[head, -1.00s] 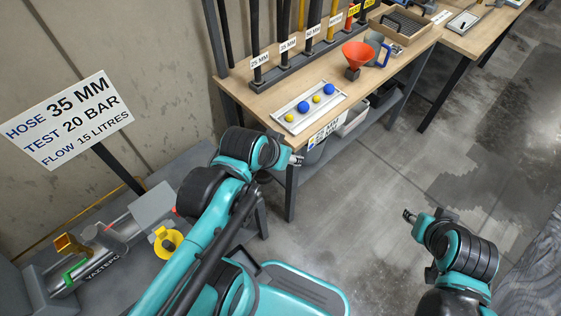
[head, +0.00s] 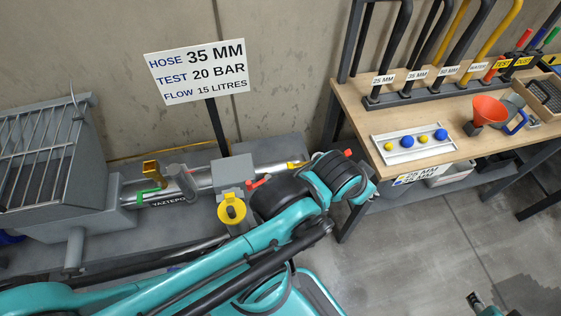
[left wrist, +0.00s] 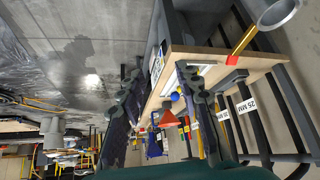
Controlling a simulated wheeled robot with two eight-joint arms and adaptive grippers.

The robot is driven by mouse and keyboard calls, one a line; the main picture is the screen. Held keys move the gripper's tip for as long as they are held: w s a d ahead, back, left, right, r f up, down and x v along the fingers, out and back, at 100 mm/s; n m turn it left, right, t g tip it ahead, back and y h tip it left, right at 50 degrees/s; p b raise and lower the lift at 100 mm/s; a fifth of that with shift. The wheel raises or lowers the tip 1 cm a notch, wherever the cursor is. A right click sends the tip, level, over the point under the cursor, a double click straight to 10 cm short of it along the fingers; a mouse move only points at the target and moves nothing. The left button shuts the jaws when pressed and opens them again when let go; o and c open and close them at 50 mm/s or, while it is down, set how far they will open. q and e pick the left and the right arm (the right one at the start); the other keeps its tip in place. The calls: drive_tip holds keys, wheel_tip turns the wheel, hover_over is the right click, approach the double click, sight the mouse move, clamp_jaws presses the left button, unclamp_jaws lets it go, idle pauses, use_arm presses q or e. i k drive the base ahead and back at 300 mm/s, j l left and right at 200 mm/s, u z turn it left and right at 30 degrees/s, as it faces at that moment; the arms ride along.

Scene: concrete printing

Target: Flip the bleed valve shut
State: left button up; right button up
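A steel pipe (head: 210,179) marked YAZTEPO lies along the grey bench at the left. It carries a grey block (head: 233,173) with a small red lever (head: 259,183) and a yellow lever-like part (head: 297,165). I cannot tell for sure which is the bleed valve. Another red tip (head: 348,153) shows beside my left wrist. My left gripper (left wrist: 165,110) has its fingers wide apart with nothing between them; in the head view my arm hides it. The left wrist view shows a yellow rod with a red block (left wrist: 232,60) near the right finger. My right gripper (head: 474,300) is at the bottom edge, small and unclear.
A sign (head: 201,71) rises behind. The wooden table (head: 375,112) at right holds a ball tray (head: 380,157), an orange funnel (head: 488,113) and hoses.

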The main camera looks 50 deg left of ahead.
sight(250, 187)
drive_tip(key=u, duration=2.15)
drive_tip(key=j+u, duration=0.1)
drive_tip(key=k, duration=0.05)
